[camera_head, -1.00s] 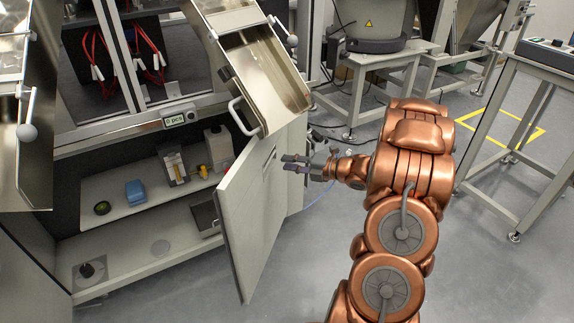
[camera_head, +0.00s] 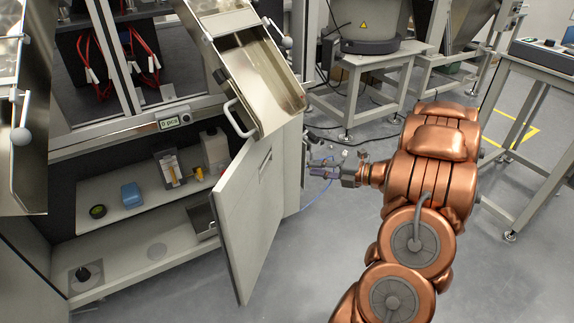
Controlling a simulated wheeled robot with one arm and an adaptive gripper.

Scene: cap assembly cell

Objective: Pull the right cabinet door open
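The right cabinet door (camera_head: 245,215) is a pale panel that stands swung out from the cabinet, with a slot-like handle recess near its upper right edge. The cabinet interior with its shelves shows to its left.
A metal chute (camera_head: 262,85) with a white handle hangs above the door. The shelf (camera_head: 150,205) holds a blue box (camera_head: 132,195), a white canister (camera_head: 214,150) and other small items. A bench (camera_head: 505,130) stands at the right. Grey floor is clear below the door.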

